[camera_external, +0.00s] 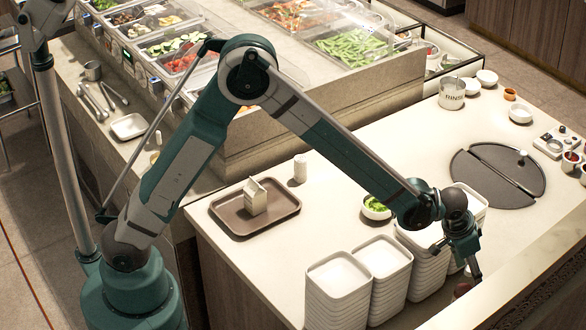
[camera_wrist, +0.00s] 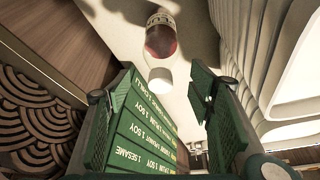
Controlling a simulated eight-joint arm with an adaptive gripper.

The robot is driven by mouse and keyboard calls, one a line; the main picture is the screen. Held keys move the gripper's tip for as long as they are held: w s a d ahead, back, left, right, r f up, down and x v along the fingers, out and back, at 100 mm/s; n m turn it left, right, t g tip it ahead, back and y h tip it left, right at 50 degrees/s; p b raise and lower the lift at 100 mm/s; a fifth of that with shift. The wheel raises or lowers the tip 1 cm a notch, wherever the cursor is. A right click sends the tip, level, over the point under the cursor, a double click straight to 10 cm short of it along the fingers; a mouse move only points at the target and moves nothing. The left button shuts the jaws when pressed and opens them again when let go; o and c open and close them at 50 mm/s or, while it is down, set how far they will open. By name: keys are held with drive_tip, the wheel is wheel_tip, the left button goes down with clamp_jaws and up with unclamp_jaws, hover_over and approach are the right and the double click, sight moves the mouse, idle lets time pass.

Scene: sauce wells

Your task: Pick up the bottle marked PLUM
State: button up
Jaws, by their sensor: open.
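A bottle with dark red contents and a white cap (camera_wrist: 161,42) stands ahead of my gripper in the wrist view, near the top centre. In the external view a small dark red top (camera_external: 461,289) shows beside my gripper, mostly hidden by the pale front ledge. My gripper (camera_external: 470,268) points down there, at the counter's front. In the wrist view my gripper (camera_wrist: 152,92) has its green fingers spread, with nothing between them; the bottle is beyond the fingertips.
Stacks of white dishes (camera_external: 340,275) stand left of my gripper; stacked pale dishes (camera_wrist: 290,60) also line the right of the wrist view. A green board (camera_wrist: 140,135) lists sauces, including SESAME, PLUM and SOY. A brown tray (camera_external: 225,222) holds a carton. A round dark plate (camera_external: 500,198) lies right.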

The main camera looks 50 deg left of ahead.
sight(464, 291)
drive_tip(key=shift+w+f, duration=0.15)
drive_tip(key=shift+f, duration=0.25)
drive_tip(key=shift+x, duration=2.6)
drive_tip(key=shift+a, duration=0.1)
drive_tip(key=shift+c, duration=0.7)
drive_tip(key=c, duration=1.5)
